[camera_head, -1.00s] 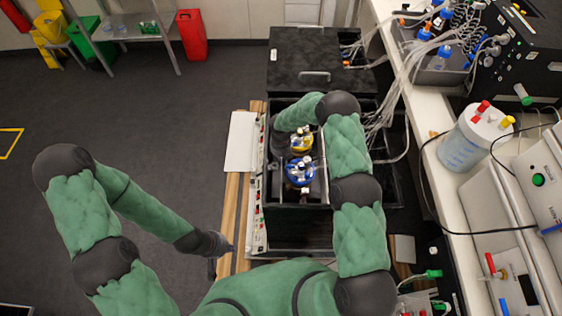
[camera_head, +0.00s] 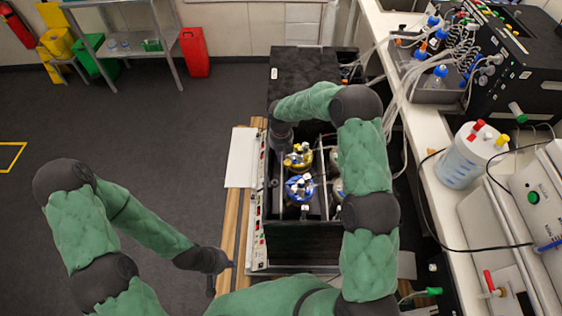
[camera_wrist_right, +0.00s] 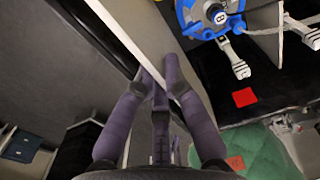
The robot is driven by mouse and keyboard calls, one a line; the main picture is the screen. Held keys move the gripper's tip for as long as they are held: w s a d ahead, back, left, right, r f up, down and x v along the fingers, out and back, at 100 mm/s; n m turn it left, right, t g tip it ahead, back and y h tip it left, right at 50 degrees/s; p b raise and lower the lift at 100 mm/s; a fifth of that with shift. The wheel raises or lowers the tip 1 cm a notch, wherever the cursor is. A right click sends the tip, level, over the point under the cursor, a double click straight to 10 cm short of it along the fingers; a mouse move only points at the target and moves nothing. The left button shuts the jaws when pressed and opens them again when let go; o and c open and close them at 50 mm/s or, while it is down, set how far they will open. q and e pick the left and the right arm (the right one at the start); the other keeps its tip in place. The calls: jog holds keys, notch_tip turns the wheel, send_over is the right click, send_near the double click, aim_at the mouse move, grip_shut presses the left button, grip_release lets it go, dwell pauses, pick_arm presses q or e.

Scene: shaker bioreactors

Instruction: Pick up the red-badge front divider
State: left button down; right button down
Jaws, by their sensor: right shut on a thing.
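A square red badge (camera_wrist_right: 244,97) shows on a black surface right of the fingers, near a blue-topped vessel (camera_wrist_right: 210,15). In the head view my right wrist (camera_head: 281,136) is at the box's left side, by the yellow-topped vessel (camera_head: 298,156); its fingertips are hidden. My left gripper (camera_head: 211,284) is low at left, its fingers unclear.
The black box (camera_head: 300,240) holds several vessels in compartments. Its dark lid section (camera_head: 310,70) stands behind. A bench (camera_head: 425,125) with tubing, bottles and a white container (camera_head: 468,160) lies on the right.

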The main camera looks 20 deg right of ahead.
notch_tip(320, 180, up, 14)
jog(key=p, duration=0.2)
jog(key=shift+f+p, duration=0.15)
jog(key=shift+p, duration=0.15)
jog(key=shift+f, duration=0.1)
